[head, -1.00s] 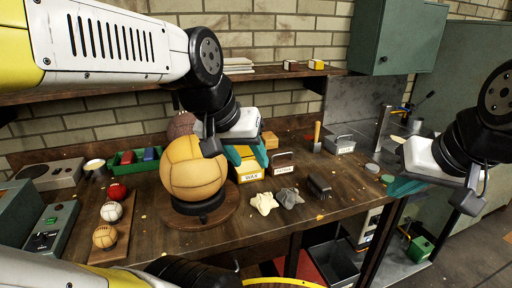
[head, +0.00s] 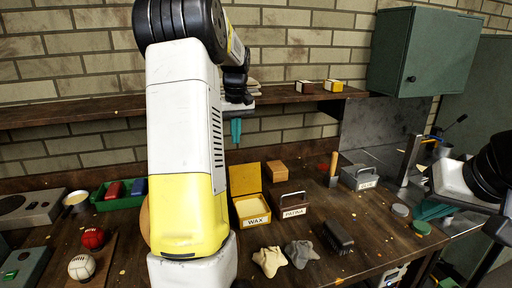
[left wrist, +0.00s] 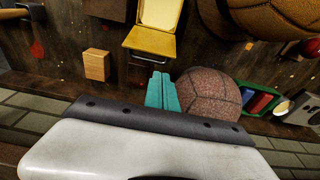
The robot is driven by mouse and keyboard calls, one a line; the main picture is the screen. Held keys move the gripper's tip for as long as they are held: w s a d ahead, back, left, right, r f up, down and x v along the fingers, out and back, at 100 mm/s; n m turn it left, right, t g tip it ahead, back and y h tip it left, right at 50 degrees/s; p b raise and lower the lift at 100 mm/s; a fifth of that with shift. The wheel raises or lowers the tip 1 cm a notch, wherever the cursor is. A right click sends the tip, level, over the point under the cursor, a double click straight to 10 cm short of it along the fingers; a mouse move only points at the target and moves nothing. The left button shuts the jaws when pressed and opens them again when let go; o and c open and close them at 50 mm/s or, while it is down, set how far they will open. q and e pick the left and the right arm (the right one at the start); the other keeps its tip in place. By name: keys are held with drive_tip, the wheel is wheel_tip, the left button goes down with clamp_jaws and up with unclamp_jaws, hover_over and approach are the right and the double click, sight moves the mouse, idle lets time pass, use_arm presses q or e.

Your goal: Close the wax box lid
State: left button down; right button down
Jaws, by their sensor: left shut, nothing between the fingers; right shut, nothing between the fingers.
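The yellow wax box (head: 252,212) stands on the bench with its WAX label facing front. Its lid (head: 244,178) is open and stands up at the back; pale wax shows inside. The box also shows in the left wrist view (left wrist: 152,40), at the top. My left gripper (head: 236,130) is shut and empty, raised above and behind the lid, apart from it. Its teal fingers (left wrist: 162,92) lie together in the left wrist view. My right gripper (head: 432,211) is shut and empty over the right side of the bench, far from the box.
The PATINA box (head: 292,211) stands close to the right of the wax box. A wooden block (head: 277,171) is behind it. The brush (head: 338,237) and crumpled cloths (head: 270,261) lie in front. A dark leather ball (left wrist: 208,93) sits near my left fingers. A wall shelf (head: 100,107) runs behind.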

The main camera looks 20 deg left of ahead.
use_arm(q)
hover_over(244, 177)
drive_tip(key=a, duration=0.3)
wheel_tip(244, 177, down, 9)
drive_tip(key=shift+w+a+f, duration=0.15)
drive_tip(key=shift+w, duration=0.25)
